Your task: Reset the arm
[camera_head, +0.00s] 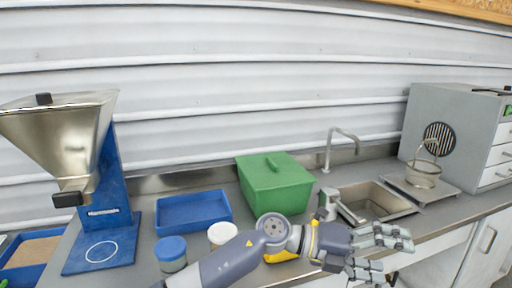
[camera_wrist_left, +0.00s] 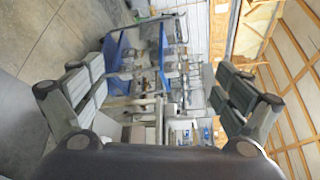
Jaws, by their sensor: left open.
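My left arm (camera_head: 240,256) reaches in from the bottom of the head view. Its gripper (camera_head: 377,254) is at the counter's front edge, in front of the sink (camera_head: 378,203). The gripper's fingers are spread and nothing is between them. In the left wrist view the same gripper (camera_wrist_left: 160,95) is open and empty, pointing out over the room. My right gripper is not in either view.
A metal hopper on a blue stand (camera_head: 110,185) is at left. A blue tray (camera_head: 193,211), a blue-lidded jar (camera_head: 171,252), a white-topped container (camera_head: 222,234) and a green lidded box (camera_head: 276,184) stand on the counter.

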